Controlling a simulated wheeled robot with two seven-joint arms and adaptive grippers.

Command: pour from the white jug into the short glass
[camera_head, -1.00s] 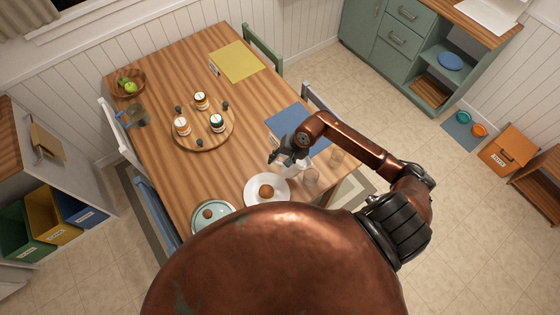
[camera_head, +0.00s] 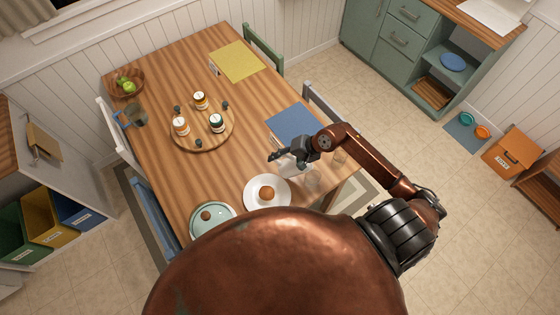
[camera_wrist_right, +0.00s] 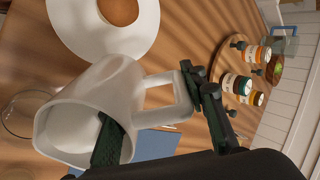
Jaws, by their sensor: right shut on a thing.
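The white jug (camera_head: 292,166) is in my right gripper (camera_head: 280,157) above the near right part of the table. In the right wrist view the jug (camera_wrist_right: 85,115) shows its open mouth towards the lower left. My right gripper (camera_wrist_right: 160,125) is shut on it at the handle side, with one dark finger in front of the body and one beside the handle. A clear glass (camera_head: 313,181) stands close to the right of the jug, and a second (camera_head: 338,159) is farther right, partly behind my arm. A glass rim (camera_wrist_right: 22,115) shows left of the jug. Which glass is short is unclear. My left gripper is out of view.
A white plate with a roll (camera_head: 252,200) is just in front of the jug, and a teal lidded dish (camera_head: 228,222) is left of it. A blue mat (camera_head: 290,118) lies behind. A round board (camera_head: 178,142) holds several jars. The table's right edge is near the glasses.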

